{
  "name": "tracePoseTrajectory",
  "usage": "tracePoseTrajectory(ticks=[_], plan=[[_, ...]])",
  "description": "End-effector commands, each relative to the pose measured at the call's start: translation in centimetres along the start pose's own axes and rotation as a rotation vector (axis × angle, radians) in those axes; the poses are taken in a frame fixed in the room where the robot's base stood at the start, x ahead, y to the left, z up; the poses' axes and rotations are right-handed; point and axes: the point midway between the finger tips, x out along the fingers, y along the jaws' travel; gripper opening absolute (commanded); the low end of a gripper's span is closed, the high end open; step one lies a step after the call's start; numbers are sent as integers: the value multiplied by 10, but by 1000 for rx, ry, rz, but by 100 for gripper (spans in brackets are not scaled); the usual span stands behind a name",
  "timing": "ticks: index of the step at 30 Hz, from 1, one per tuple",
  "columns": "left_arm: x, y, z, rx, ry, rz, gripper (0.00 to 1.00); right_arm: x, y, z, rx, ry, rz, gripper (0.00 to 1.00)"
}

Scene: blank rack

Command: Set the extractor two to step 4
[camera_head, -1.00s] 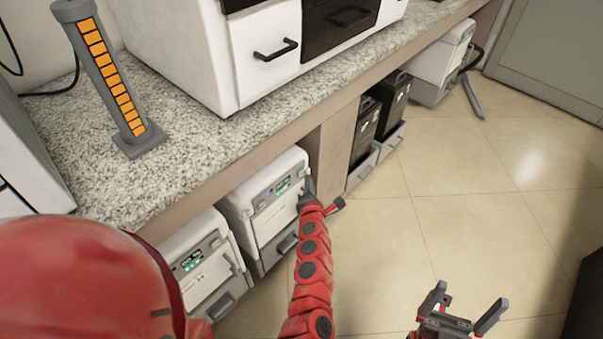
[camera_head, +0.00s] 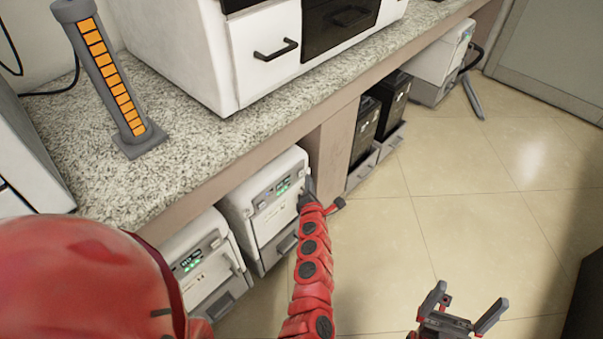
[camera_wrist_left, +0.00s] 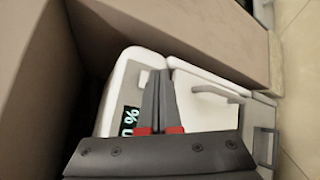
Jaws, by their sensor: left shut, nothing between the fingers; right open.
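Two white extractors with small lit green displays stand under the counter. One extractor (camera_head: 265,205) is nearer the middle of the head view, and another extractor (camera_head: 200,262) is to its left. I cannot tell which is extractor two. My left gripper (camera_head: 308,186) is shut and empty at the right edge of the middle extractor's front, by its panel. In the left wrist view its closed fingers (camera_wrist_left: 158,100) lie over the white extractor's top front, beside a dark display (camera_wrist_left: 129,121) with partly hidden characters. My right gripper (camera_head: 462,312) is open and empty above the floor.
A speckled counter (camera_head: 190,150) overhangs the extractors. A brown panel (camera_head: 335,150) stands just right of the middle extractor. Dark units (camera_head: 365,125) and another white machine (camera_head: 440,60) are further along.

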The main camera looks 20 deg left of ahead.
Motion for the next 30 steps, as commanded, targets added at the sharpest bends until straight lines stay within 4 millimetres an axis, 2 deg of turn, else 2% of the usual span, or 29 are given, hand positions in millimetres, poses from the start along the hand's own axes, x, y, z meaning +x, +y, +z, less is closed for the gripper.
tracePoseTrajectory(ticks=[30], plan=[[6, 4, -4, 0, 0, 0, 0, 4, 0, -1, 0, 0, 0, 100]])
